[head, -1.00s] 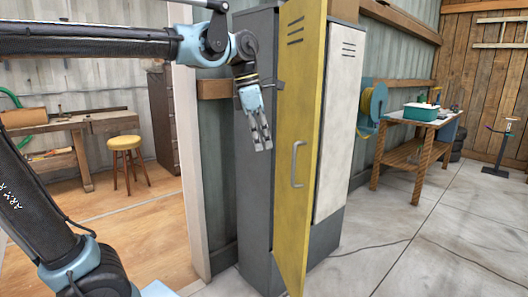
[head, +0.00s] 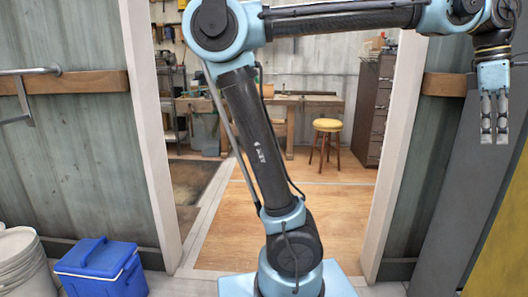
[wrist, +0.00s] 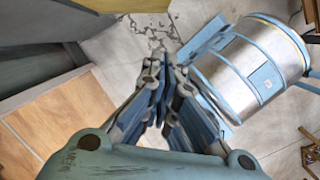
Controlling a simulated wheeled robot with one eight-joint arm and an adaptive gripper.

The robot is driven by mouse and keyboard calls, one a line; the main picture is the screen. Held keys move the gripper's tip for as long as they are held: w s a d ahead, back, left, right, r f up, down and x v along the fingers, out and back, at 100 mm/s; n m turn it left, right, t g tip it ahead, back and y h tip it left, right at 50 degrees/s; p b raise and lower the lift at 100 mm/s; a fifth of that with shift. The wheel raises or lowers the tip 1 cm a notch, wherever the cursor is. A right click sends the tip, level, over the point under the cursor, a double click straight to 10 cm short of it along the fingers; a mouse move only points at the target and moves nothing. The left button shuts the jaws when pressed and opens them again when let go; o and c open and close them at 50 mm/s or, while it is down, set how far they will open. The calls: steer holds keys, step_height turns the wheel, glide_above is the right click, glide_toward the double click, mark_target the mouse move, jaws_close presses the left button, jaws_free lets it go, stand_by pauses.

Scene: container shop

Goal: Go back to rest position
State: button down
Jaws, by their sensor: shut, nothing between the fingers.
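My gripper (head: 494,118) hangs at the right of the head view, fingers pointing down. Its fingers are together with nothing between them. It is in front of the grey locker side (head: 465,200), near the yellow locker door (head: 505,245) at the lower right edge. My arm stretches across the doorway in the head view. In the wrist view my gripper (wrist: 168,85) points down over the floor, beside my own base.
A doorway opens onto a room with a yellow stool (head: 327,126), a workbench (head: 300,100) and a brown drawer cabinet (head: 374,110). A blue cooler (head: 100,268) and white buckets (head: 22,262) stand at lower left.

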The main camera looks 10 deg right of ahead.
steer(key=w+a+f+m+t, duration=0.1)
steer(key=w+a+f, duration=0.25)
steer(key=w, duration=0.55)
steer(key=w+a+f+m, duration=0.15)
steer(key=w+f, duration=0.25)
steer(key=w, duration=0.4)
steer(key=w+a+f+t, duration=0.2)
steer(key=w+a+f, duration=0.6)
steer(key=w+a, duration=0.3)
steer(key=a+f+m+y, duration=0.1)
steer(key=a+f+m, duration=0.1)
steer(key=a+f, duration=0.7)
steer(key=a+f+m+t, duration=0.1)
steer(key=a+f+m, duration=0.1)
steer(key=a+f, duration=0.7)
steer(key=a, duration=0.7)
steer(key=shift+w+a+f+y, duration=0.3)
steer(key=shift+w+f+y, duration=0.1)
steer(key=shift+d, duration=0.1)
